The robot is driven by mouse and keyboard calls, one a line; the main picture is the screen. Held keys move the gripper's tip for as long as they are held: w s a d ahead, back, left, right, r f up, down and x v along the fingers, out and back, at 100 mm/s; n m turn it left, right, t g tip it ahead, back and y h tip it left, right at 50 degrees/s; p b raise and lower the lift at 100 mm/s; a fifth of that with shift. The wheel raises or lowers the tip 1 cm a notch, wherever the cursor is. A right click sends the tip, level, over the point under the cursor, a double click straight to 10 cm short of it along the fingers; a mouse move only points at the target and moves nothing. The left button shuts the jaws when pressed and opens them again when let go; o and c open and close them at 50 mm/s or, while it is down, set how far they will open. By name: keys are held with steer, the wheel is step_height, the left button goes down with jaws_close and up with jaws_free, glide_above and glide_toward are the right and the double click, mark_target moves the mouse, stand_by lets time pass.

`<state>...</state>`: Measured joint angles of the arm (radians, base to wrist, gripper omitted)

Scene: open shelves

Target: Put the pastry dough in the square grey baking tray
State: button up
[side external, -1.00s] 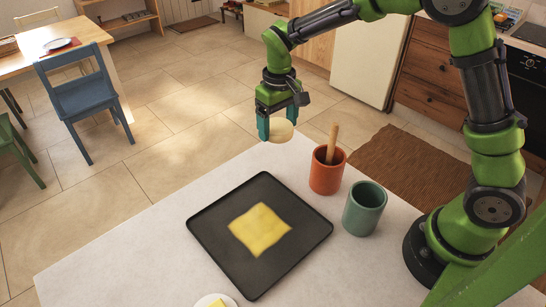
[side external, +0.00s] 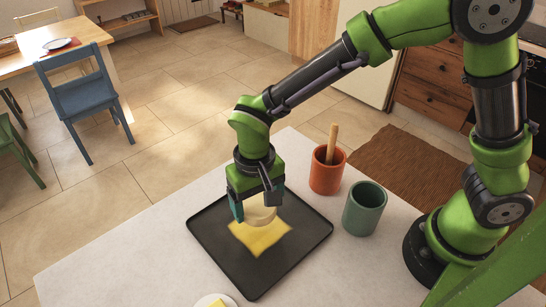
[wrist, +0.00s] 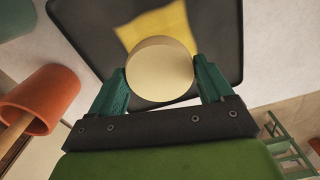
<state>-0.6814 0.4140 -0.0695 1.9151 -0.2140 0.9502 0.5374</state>
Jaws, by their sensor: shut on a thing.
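The pastry dough (side external: 261,213) is a pale, round, thick disc held between the two teal fingers of my gripper (side external: 257,208). In the wrist view the dough (wrist: 159,69) sits between the fingertips, and my gripper (wrist: 160,80) is shut on it. The square dark grey baking tray (side external: 265,278) lies flat on the white table, directly below the gripper. A yellow square sheet (side external: 262,240) lies in the middle of the tray, partly hidden by the dough. The dough appears to be above the sheet; I cannot tell whether they touch.
An orange cup (side external: 326,174) with a wooden handle in it and a green cup (side external: 364,208) stand right of the tray. A small white dish (side external: 213,300) with a yellow piece is at the front edge of view. The table left of the tray is clear.

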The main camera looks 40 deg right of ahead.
mark_target(258, 218)
steer(key=shift+f, duration=2.8)
steer(key=shift+f, duration=0.15)
steer(key=o, duration=1)
step_height(258, 218, up, 12)
steer(key=shift+r, duration=0.1)
steer(key=s+d+r+t, duration=0.2)
steer(key=d+r, duration=0.1)
steer(key=d, duration=0.3)
steer(key=s+d+r+m+t+y, duration=0.1)
steer(key=s+d+r+t, duration=0.1)
steer(key=d, duration=0.5)
steer(key=s+d+r+t+y, duration=0.1)
steer(key=s+d+r+t, duration=0.2)
steer(key=d+r, duration=0.3)
steer(key=shift+s+d+r+m, duration=0.25)
steer(key=shift+s+d+m, duration=0.15)
steer(key=shift+s, duration=0.35)
